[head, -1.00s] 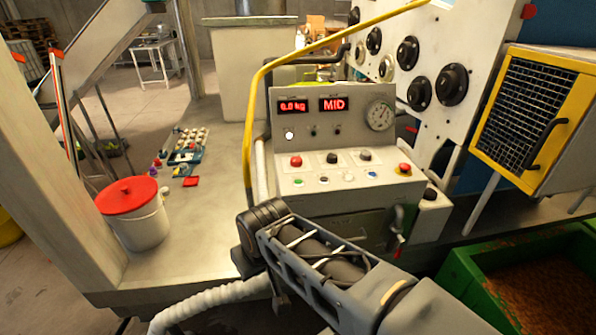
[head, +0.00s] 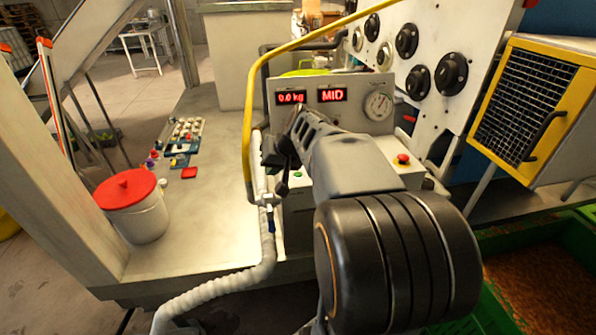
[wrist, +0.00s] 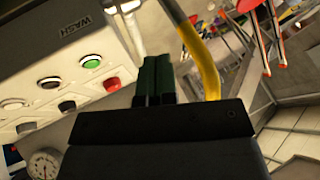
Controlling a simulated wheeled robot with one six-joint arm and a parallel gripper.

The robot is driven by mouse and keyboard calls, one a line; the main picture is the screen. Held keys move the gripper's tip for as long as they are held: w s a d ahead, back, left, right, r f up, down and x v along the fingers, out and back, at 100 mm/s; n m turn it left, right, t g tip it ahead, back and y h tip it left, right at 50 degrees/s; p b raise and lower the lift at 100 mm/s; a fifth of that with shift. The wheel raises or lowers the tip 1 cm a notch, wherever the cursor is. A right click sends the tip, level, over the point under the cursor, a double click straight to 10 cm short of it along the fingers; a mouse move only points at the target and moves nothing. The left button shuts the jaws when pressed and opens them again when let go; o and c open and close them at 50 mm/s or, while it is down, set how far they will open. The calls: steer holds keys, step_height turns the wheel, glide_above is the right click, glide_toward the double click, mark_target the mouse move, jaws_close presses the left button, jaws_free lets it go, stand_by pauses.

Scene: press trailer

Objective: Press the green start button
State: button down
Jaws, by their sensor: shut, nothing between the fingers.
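The green button (wrist: 92,61) shows in the wrist view as a round green cap in a pale ring on the grey control panel (wrist: 40,65). A red button (wrist: 112,84) sits close below it. My gripper (wrist: 157,62) has dark green fingers held together, with nothing between them. In the wrist view the fingertips are to the right of the green button, apart from it in the picture; I cannot tell the depth between them. In the head view my arm hides much of the control box (head: 360,125) and most of its buttons.
A yellow rail (head: 247,130) runs up the box's left side and passes close by the fingers in the wrist view. A red emergency knob (head: 403,158) is at the panel's right. A red-lidded bucket (head: 140,215) stands left on the counter (head: 205,225).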

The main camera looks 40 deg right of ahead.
steer(key=w+d+r+m+t, duration=0.1)
steer(key=d, duration=0.4)
steer(key=w+d+r+m+t, duration=0.1)
steer(key=w+d+r, duration=0.1)
steer(key=d, duration=0.4)
steer(key=shift+w+d+p, duration=0.25)
steer(key=shift+w+p, duration=0.05)
steer(key=b, duration=0.5)
glide_above(300, 174)
step_height(300, 174, down, 7)
steer(key=shift+w+f, duration=0.1)
steer(key=shift+f, duration=0.1)
steer(key=shift+f+b, duration=0.65)
steer(key=shift+f+b, duration=0.8)
steer(key=shift+b, duration=0.3)
stand_by(1.4)
steer(key=shift+r, duration=0.1)
stand_by(0.3)
steer(key=shift+r+p, duration=0.4)
steer(key=shift+r, duration=0.3)
steer(key=shift+r, duration=0.1)
